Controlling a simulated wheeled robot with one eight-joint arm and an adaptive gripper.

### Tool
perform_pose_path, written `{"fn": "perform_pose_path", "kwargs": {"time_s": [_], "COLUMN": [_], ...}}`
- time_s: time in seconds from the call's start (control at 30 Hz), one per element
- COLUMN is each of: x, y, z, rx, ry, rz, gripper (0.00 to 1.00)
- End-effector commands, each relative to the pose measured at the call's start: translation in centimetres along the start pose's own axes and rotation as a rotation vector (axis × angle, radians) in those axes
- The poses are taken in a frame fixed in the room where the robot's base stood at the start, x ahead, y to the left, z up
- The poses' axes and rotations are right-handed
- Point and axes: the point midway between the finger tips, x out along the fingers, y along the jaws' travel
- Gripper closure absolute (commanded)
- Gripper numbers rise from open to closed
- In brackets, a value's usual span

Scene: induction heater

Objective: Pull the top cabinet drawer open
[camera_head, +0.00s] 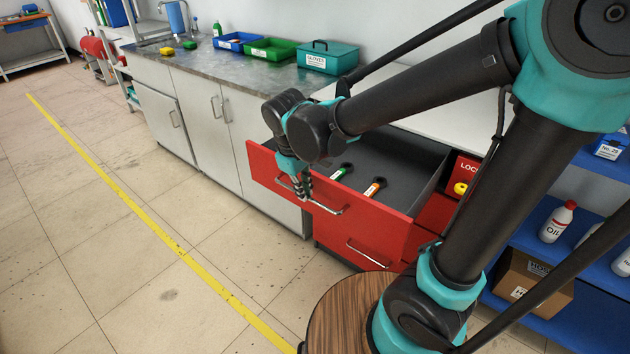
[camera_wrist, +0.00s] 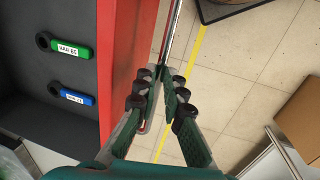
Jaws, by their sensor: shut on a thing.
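The top drawer of the red cabinet stands pulled out, and its red front (camera_head: 375,217) is well clear of the cabinet body. Its grey inside (camera_head: 393,160) is exposed. A silver bar handle (camera_head: 328,208) runs across the front; part of it also shows in the wrist view (camera_wrist: 172,38). My gripper (camera_head: 302,190) is at the left part of this handle, shut on it, with the fingers pointing down. In the wrist view, my gripper's fingers (camera_wrist: 160,95) lie on both sides of the bar, just outside the red front (camera_wrist: 122,60). The fingers hide part of the handle.
Wrenches with green (camera_head: 342,172) and orange (camera_head: 374,187) grips lie in the drawer. A lower drawer handle (camera_head: 366,254) is below. A round wooden top (camera_head: 340,310) is close in front. Blue shelves (camera_head: 535,218) stand right. The floor (camera_head: 150,230) at left is clear.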

Motion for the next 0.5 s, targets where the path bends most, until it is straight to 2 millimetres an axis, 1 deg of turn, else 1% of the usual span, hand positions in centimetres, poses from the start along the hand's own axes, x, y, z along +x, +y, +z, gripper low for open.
{"fn": "perform_pose_path", "kwargs": {"time_s": [0.07,0.2,0.5], "x": [-0.14,-0.23,-0.25], "y": [-0.67,-1.14,-1.21], "z": [-0.02,-0.01,-0.03], "rx": [-0.002,-0.001,0.001], "ry": [0.001,0.000,0.000], "rz": [0.000,0.000,0.000], "gripper": [1.00,1.00,1.00]}}
